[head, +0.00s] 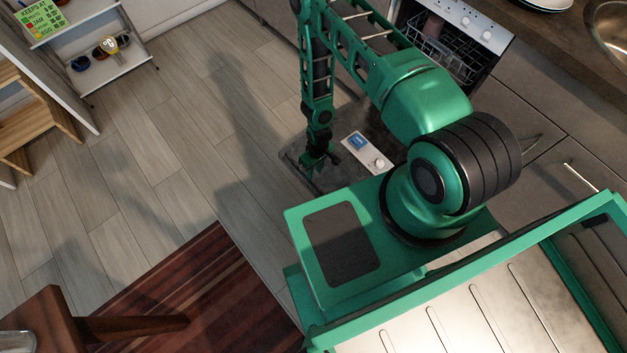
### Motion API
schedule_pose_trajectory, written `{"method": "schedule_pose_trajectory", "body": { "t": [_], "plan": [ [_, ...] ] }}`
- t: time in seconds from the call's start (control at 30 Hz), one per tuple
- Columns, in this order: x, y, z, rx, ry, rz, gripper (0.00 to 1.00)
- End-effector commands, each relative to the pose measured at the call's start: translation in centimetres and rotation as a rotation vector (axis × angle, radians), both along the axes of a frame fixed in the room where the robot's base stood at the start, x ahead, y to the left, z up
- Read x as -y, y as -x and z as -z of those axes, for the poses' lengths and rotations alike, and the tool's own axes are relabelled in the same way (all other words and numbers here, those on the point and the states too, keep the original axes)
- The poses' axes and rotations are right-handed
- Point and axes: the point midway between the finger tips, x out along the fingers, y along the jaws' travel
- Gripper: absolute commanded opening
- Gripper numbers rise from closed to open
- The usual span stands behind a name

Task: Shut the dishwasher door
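The dishwasher (485,28) stands in the counter at the upper right, with a white knobbed panel above its open cavity. A wire rack (462,66) shows inside. Its door (345,176) is folded down, with a dark inner face and a pale dispenser panel (376,163). My arm hides much of the door and part of the cavity. My gripper (318,165) points down at the door's outer left end. It overlaps the door in the picture; I cannot tell whether it touches. Its fingers are small and dark, and their opening is unclear.
Wood-plank floor (180,130) is clear left of my gripper. A striped rug (210,300) and a wooden chair (50,315) are at the lower left. A shelf unit (115,70) stands at the upper left. The counter (570,65) with a sink (608,30) runs along the right.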

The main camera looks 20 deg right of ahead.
Motion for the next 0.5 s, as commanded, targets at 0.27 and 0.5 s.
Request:
{"method": "schedule_pose_trajectory", "body": {
  "t": [0.27, 0.5],
  "plan": [
    [-0.3, 0.2, 4.7, -0.001, 0.000, 0.000, 0.28],
    [-0.5, 0.2, 7.5, 0.000, 0.000, 0.000, 0.28]
  ]
}}
